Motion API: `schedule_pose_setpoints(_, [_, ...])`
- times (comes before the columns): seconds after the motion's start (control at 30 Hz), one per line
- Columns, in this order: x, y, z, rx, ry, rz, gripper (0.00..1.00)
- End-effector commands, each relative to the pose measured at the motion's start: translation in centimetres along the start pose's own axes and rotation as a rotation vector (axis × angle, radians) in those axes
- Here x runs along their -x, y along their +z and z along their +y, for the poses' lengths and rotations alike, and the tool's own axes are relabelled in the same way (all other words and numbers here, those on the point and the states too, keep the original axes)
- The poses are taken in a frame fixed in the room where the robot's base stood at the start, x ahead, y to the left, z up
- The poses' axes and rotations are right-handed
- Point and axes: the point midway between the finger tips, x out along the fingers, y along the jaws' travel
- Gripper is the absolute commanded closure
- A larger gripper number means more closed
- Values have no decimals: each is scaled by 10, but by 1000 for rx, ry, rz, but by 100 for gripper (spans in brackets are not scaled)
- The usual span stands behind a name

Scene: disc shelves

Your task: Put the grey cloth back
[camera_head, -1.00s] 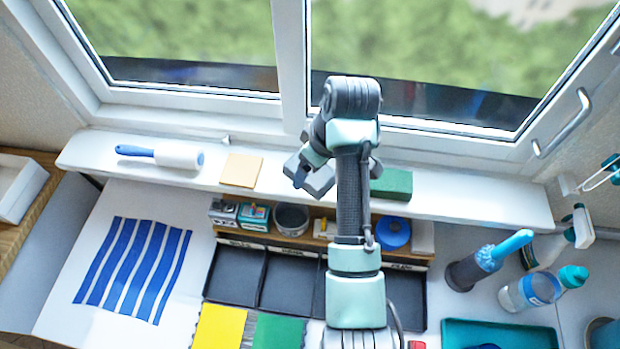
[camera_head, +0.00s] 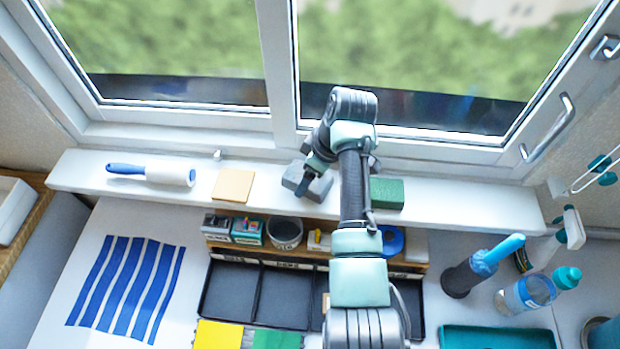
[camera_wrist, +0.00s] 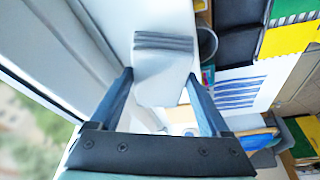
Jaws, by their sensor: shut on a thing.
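The grey cloth (camera_head: 319,187) is a folded pad at the window sill (camera_head: 270,199), between a tan pad and a green block. In the wrist view the cloth (camera_wrist: 160,75) shows between the two dark blue fingers. My gripper (camera_head: 310,181) is shut on it, and it also shows in the wrist view (camera_wrist: 162,88). I cannot tell whether the cloth touches the sill. My forearm hides part of the area to its right.
The tan pad (camera_head: 233,185) and a lint roller (camera_head: 152,173) lie left on the sill, the green block (camera_head: 387,193) right. Below are a rack with a dark cup (camera_head: 286,233) and black trays (camera_head: 284,297). Bottles (camera_head: 528,292) stand at right. The window frame is close behind.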

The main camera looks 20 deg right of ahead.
Motion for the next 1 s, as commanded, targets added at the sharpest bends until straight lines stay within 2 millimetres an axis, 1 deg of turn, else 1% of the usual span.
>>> schedule_pose_setpoints(0.1, [-16,5,-1,0,-3,-2,64])
schedule_pose_setpoints(0.2, [-22,7,-1,0,-2,-1,64])
schedule_pose_setpoints(0.43, [-22,7,0,0,0,0,64])
schedule_pose_setpoints(0.53, [-25,8,0,0,-1,0,64])
schedule_pose_setpoints(0.57, [-24,8,0,0,0,0,15])
schedule_pose_setpoints(0.63, [-24,8,0,0,0,0,2])
schedule_pose_setpoints(0.67, [-24,8,0,0,-1,0,0])
schedule_pose_setpoints(0.87, [-23,7,0,0,0,0,0])
schedule_pose_setpoints(1.0, [-16,6,0,0,1,1,0])
